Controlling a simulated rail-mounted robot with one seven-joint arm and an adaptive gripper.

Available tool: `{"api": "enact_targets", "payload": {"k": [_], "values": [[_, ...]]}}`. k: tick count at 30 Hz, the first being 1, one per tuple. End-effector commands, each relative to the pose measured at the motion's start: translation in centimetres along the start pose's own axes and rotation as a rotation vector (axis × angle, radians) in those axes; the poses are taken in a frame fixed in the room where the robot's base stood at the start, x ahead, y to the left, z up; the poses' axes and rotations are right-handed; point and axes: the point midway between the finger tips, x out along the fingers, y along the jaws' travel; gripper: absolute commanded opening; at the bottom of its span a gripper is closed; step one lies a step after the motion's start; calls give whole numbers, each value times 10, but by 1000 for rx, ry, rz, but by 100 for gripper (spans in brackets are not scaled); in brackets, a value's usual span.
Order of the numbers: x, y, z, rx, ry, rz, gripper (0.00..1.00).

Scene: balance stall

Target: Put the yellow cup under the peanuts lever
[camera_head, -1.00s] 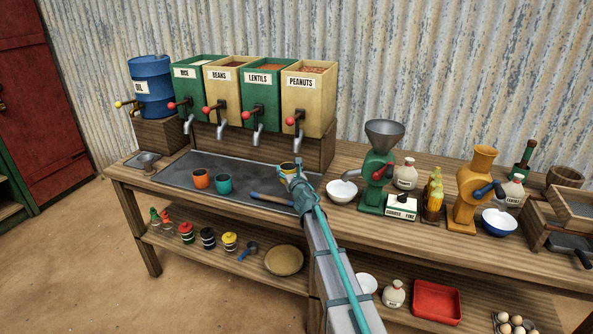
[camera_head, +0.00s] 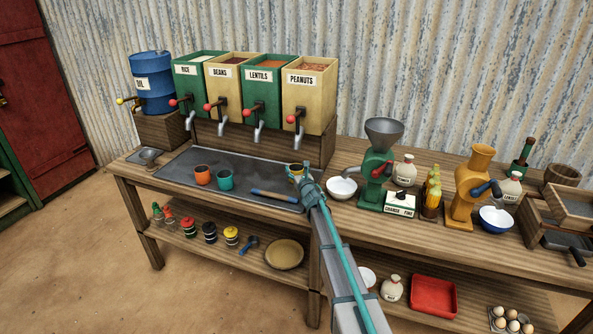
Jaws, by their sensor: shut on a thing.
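The yellow cup (camera_head: 295,168) is at the back right end of the dark metal tray (camera_head: 240,168), partly hidden by my gripper. My gripper (camera_head: 299,176) is shut on the cup from the front right. The peanuts bin (camera_head: 309,98) is the rightmost of the bins, cream with a label. Its lever has a red knob (camera_head: 291,119), and its grey spout (camera_head: 298,139) hangs below it. The cup shows below this spout in the picture. I cannot tell whether the cup touches the tray.
An orange cup (camera_head: 202,174), a teal cup (camera_head: 225,179) and a blue-handled tool (camera_head: 272,195) are on the tray, left of my gripper. A white bowl (camera_head: 341,188) stands close on the right, with a green grinder (camera_head: 376,165) beyond it.

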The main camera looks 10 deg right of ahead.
Motion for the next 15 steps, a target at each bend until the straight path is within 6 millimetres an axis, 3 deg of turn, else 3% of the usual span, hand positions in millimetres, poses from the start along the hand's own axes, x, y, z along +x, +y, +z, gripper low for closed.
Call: {"api": "enact_targets", "payload": {"k": [15], "values": [[2, -2, -6, -1, -1, 0, 30]]}}
